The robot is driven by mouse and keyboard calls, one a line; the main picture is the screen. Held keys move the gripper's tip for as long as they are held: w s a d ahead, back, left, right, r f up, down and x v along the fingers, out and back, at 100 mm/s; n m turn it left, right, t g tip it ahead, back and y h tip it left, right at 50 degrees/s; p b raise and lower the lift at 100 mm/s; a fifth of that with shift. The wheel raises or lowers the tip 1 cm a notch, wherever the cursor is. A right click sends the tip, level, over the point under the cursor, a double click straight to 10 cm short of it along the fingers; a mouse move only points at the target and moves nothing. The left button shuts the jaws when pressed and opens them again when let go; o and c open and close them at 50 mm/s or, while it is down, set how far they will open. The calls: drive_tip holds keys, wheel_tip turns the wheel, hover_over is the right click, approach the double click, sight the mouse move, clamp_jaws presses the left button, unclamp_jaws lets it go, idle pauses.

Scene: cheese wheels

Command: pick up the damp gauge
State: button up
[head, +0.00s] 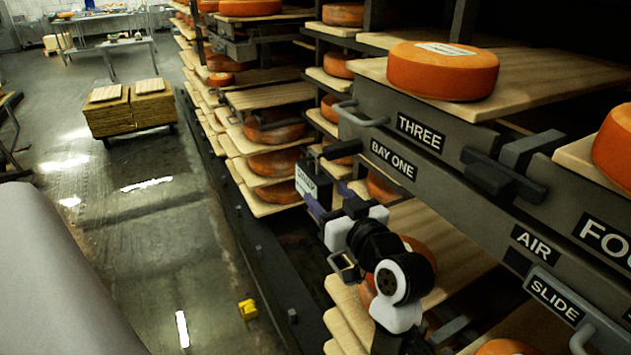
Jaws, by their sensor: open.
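I cannot pick out the damp gauge for certain. A small yellow object (248,309) lies on the wet floor at lower centre, beside the rack's base, but it is too small to identify. My gripper (326,206) is at the end of my black and white arm, in front of the rack's shelves. It is open, but its fingertips are partly lost against the dark rack. A small white label with dark marks (306,185) shows close by its fingers, its text unreadable. The yellow object is well below and left of my gripper, apart from it.
Orange cheese wheels (442,71) sit on wooden boards along the rack at right. A grey beam (440,165) with labels and protruding handles runs close above my arm. A low cart with boxes (131,107) stands at left. The floor between is mostly clear.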

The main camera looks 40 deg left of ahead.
sight(314, 177)
drive_tip(key=shift+x, duration=0.85)
drive_tip(key=x, duration=0.1)
drive_tip(key=p+x, duration=0.1)
drive_tip(key=x, duration=0.2)
drive_tip(key=shift+w+r+p, duration=0.1)
drive_tip(key=shift+r+p, duration=0.25)
drive_tip(key=shift+p, duration=0.05)
drive_tip(key=shift+w+a+f, duration=0.1)
drive_tip(key=shift+w+a, duration=0.15)
drive_tip(key=shift+a, duration=0.3)
drive_tip(key=c, duration=1.1)
clamp_jaws()
